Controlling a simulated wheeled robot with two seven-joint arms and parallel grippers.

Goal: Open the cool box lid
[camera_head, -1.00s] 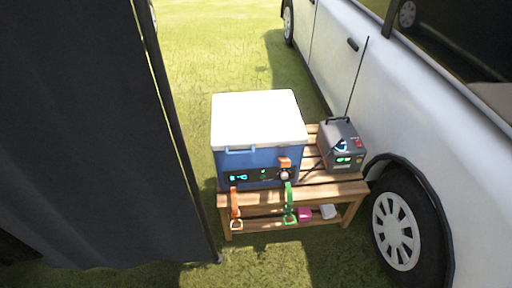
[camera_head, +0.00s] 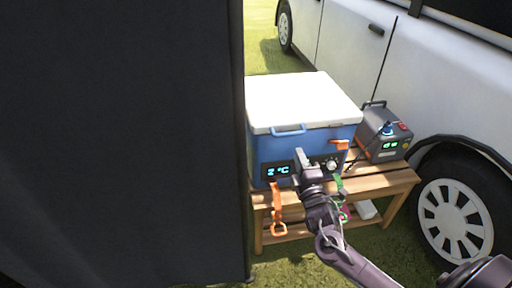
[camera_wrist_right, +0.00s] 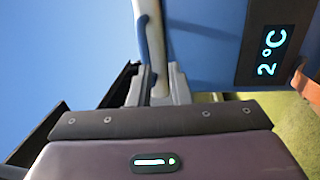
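The cool box (camera_head: 264,146) is blue with a white lid (camera_head: 300,98), which is closed. A blue handle (camera_head: 288,130) is on the lid's front edge, and an orange latch (camera_head: 340,145) is at the front right. My right gripper (camera_head: 303,155) is in front of the box, just below and right of the handle, partly covering the front panel. In the wrist view the handle (camera_wrist_right: 150,45) and the white lid edge show beyond the fingers, which look apart with a narrow gap. Contact cannot be told. My left gripper is not in view.
The box stands on a wooden slatted bench (camera_head: 390,182). A grey power unit (camera_head: 383,132) stands to its right. An orange strap (camera_head: 278,208) hangs in front. A dark curtain (camera_head: 120,140) fills the left, and a white van (camera_head: 450,75) stands right.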

